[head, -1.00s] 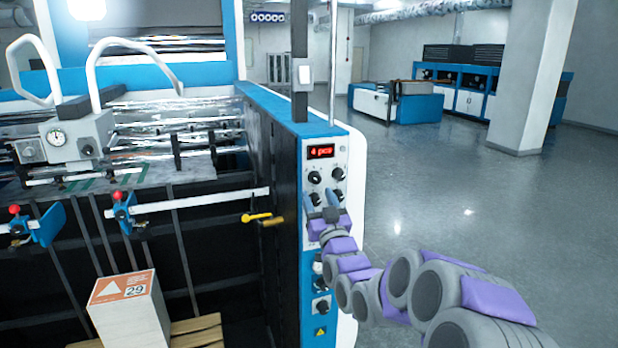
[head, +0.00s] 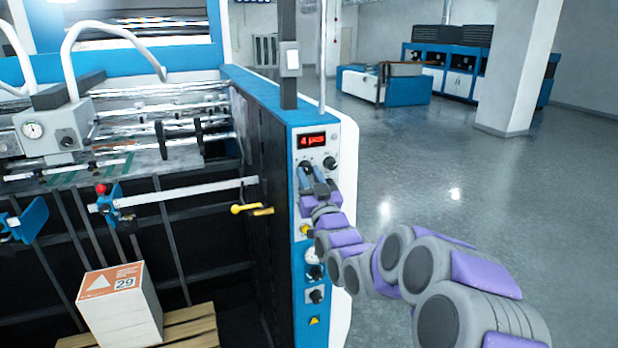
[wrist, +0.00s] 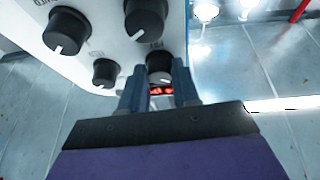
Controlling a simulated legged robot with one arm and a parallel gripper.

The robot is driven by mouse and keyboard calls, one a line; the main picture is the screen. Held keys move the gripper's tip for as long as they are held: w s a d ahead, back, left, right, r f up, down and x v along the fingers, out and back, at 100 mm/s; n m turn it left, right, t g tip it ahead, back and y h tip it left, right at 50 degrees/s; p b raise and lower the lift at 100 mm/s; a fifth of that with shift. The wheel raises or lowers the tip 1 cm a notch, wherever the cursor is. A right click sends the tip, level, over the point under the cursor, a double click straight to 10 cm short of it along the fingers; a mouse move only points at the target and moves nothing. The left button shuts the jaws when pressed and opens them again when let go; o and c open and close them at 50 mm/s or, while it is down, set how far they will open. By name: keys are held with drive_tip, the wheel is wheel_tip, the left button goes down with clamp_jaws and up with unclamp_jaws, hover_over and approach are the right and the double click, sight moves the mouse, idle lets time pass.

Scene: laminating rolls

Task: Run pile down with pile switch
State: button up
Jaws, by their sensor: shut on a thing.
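The control panel (head: 337,185) is on the end of the blue and white machine and carries several black knobs and a red display (head: 311,141) that seems to read "4 pcs". My gripper (head: 311,172) is at the panel just below the display. In the wrist view my gripper (wrist: 158,88) has its two blue fingers shut on a black knob (wrist: 160,66), one on each side. I cannot read which label belongs to this knob. The pile, a white stack (head: 125,320) with an orange and white top marked 29, stands on a wooden pallet (head: 195,328) at lower left.
Another knob (head: 329,162) is close to the right of my fingers; neighbouring knobs (wrist: 146,18) also show in the wrist view. A yellow handle (head: 250,208) sticks out left of the panel. The grey floor (head: 460,160) at right is open.

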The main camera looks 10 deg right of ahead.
drive_tip(key=shift+d, duration=0.1)
clamp_jaws()
drive_tip(key=shift+a, duration=0.2)
drive_tip(key=shift+m, duration=0.3)
drive_tip(key=m+h+p, duration=0.1)
drive_tip(key=m, duration=0.2)
drive_tip(key=m+h+p, duration=0.1)
drive_tip(key=m+h, duration=0.1)
drive_tip(key=shift+s+a+r+m, duration=0.1)
drive_tip(key=shift+a+r+m, duration=0.1)
drive_tip(key=shift+m, duration=0.2)
drive_tip(key=shift+m+g+h+p, duration=0.35)
drive_tip(key=shift+m+h, duration=0.3)
drive_tip(key=shift+m, duration=0.75)
drive_tip(key=shift+m+g+h+p, duration=0.25)
drive_tip(key=shift+m+h+p, duration=0.3)
drive_tip(key=shift+m, duration=0.85)
drive_tip(key=o, duration=0.8)
unclamp_jaws()
